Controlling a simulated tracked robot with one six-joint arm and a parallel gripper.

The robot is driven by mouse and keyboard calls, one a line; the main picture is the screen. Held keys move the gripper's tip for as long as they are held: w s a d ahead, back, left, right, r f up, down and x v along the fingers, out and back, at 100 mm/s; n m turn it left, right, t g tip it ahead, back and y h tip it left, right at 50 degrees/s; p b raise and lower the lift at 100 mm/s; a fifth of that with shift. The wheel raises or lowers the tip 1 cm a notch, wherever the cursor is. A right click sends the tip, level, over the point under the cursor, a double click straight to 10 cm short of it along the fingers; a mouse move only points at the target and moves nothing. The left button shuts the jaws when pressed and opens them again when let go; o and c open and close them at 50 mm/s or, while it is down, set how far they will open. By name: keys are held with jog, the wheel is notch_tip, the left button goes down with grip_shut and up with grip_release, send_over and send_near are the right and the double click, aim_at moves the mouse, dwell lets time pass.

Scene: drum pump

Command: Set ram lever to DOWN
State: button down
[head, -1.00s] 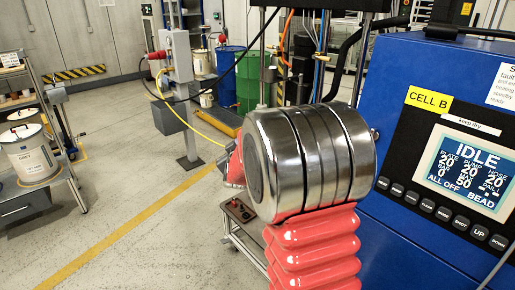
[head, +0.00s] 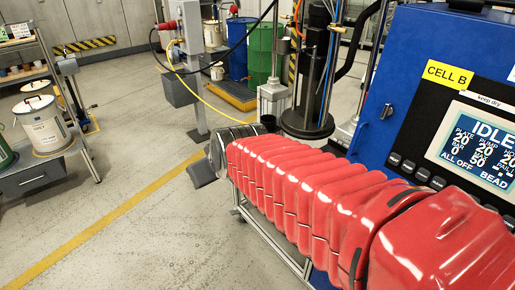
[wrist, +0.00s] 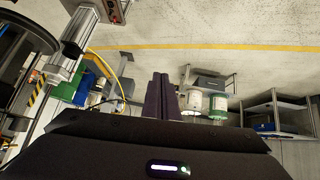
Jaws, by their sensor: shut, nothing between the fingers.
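I cannot clearly pick out the ram lever in either view. A control box with buttons (wrist: 114,9) is cut off by the top edge of the wrist view; in the head view my red-sleeved arm hides that spot. A small dark part (wrist: 71,49) sits beside the silver ram column (wrist: 66,66); I cannot tell whether it is the lever. My gripper (wrist: 161,80) is shut and empty, its dark fingers pointing out over the floor. Its dark end shows in the head view (head: 202,172), left of the pump stand.
The round black pump plate (head: 306,124) hangs right of the silver column (head: 272,100). The blue cabinet (head: 408,75) stands at right, its screen reading IDLE. Blue and green drums (head: 262,52) stand behind. A cart with pails (head: 43,125) is at left.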

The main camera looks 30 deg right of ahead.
jog(key=s+a+f+g, duration=0.1)
jog(key=s, duration=0.7)
jog(key=s+a+f+g, duration=0.2)
jog(key=s, duration=0.5)
jog(key=shift+s+a+m, duration=0.3)
jog(key=shift+s+m, duration=0.1)
